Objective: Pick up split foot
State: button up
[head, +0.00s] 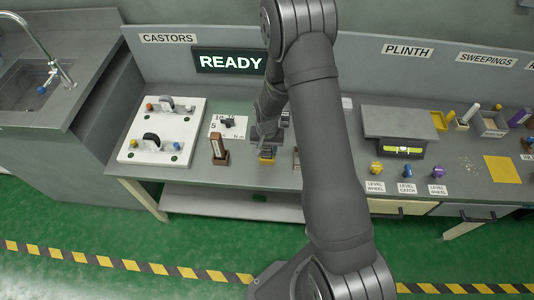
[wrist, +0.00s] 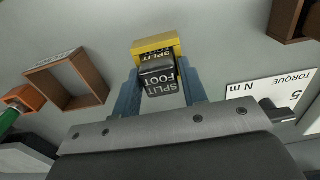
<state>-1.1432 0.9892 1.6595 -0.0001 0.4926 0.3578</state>
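The split foot is a small dark block (wrist: 160,82) with white "SPLIT FOOT" lettering, in the wrist view. It is at a yellow holder (wrist: 155,44), which is partly hidden behind it. My gripper (wrist: 158,78) has its two blue fingers on either side of the block, very close to its sides. I cannot tell whether the fingers press on it or whether the block is lifted. In the head view my gripper is low over the bench at the yellow holder (head: 267,160), and my arm hides much of this spot.
A brown open frame (wrist: 68,82) lies left of the block in the wrist view, and a torque card (wrist: 268,92) lies right. In the head view a brown upright block (head: 219,150) stands close left of my gripper. A white castor board (head: 160,131) lies further left.

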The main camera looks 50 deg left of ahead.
jog(key=c, duration=0.6)
jog(key=shift+o, duration=0.2)
